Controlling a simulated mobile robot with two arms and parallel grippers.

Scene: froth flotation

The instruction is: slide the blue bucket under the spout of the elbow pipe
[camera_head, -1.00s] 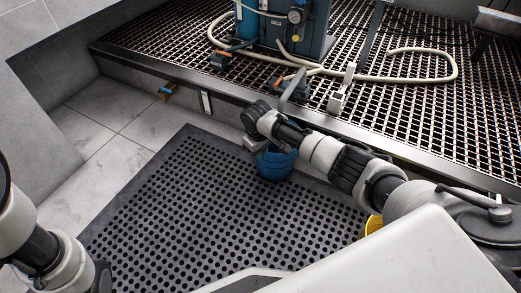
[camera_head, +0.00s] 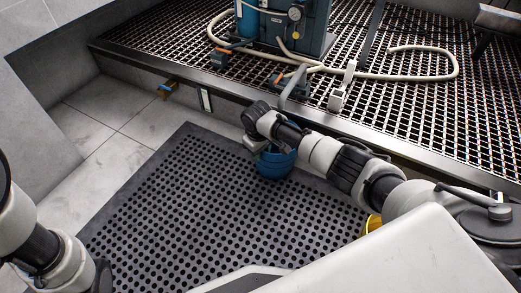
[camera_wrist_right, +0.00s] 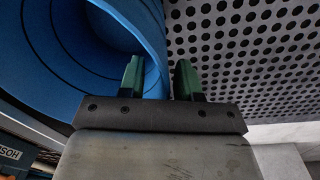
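The blue bucket (camera_head: 274,168) stands on the black perforated mat near the raised grating's edge. My right arm reaches over it, and its forearm and wrist hide part of the rim. In the right wrist view, the bucket (camera_wrist_right: 95,40) fills the upper left. My left gripper is out of view.
The perforated mat (camera_head: 200,205) is clear to the left of the bucket. The raised metal grating (camera_head: 430,120) carries a blue machine (camera_head: 300,40) and a cream hose (camera_head: 455,70). A yellow object (camera_head: 373,223) is partly hidden beneath my right arm.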

